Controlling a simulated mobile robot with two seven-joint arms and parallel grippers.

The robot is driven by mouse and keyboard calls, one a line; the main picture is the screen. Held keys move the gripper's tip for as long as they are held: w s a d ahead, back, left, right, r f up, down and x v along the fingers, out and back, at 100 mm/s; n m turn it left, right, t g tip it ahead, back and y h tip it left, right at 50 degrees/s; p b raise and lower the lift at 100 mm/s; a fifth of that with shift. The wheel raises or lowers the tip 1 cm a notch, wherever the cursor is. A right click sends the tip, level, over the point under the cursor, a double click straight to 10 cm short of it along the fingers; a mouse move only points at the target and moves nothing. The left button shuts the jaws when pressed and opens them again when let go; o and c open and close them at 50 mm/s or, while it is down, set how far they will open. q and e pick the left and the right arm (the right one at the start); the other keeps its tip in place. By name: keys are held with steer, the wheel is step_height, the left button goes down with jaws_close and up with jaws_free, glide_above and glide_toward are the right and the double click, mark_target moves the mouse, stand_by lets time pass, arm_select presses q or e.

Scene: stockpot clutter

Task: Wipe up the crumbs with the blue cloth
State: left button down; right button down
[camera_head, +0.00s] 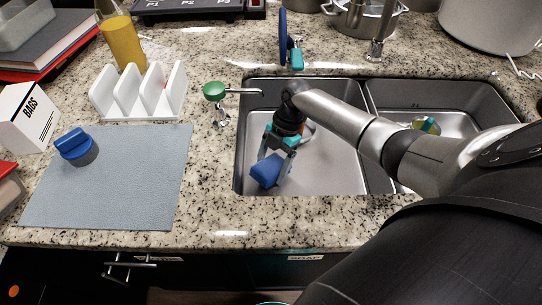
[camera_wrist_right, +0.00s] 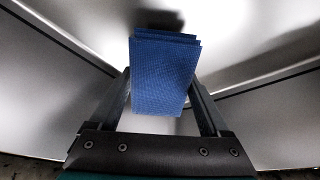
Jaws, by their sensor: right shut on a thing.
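My right gripper (camera_head: 276,158) is over the left basin of the sink (camera_head: 330,178), with its fingers pointing down. It is shut on the folded blue cloth (camera_head: 266,171), which hangs out past the fingertips. In the right wrist view the cloth (camera_wrist_right: 164,72) sits between the two dark fingers as a stack of layers, with grey metal behind it. I cannot make out crumbs apart from the speckled pattern of the granite counter (camera_head: 215,210). My left gripper is not in view.
A green-topped dispenser (camera_head: 214,92) and the faucet (camera_head: 380,40) stand near the sink.

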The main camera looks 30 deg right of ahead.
mark_target(273, 178)
steer(key=shift+s+a+r+p, duration=0.1)
steer(key=shift+s+a+p, duration=0.6)
steer(key=shift+s+p, duration=0.35)
steer(key=shift+s+a+r+p, duration=0.1)
steer(key=shift+s+a+p, duration=0.15)
steer(key=shift+s+p, duration=0.25)
steer(key=shift+s+a+r+p, duration=0.1)
steer(key=shift+s+a+p, duration=0.15)
steer(key=shift+s+p, duration=0.2)
steer(key=shift+s+a+f+p, duration=0.1)
steer(key=shift+s+a+p, duration=0.45)
steer(key=shift+s+p, duration=0.25)
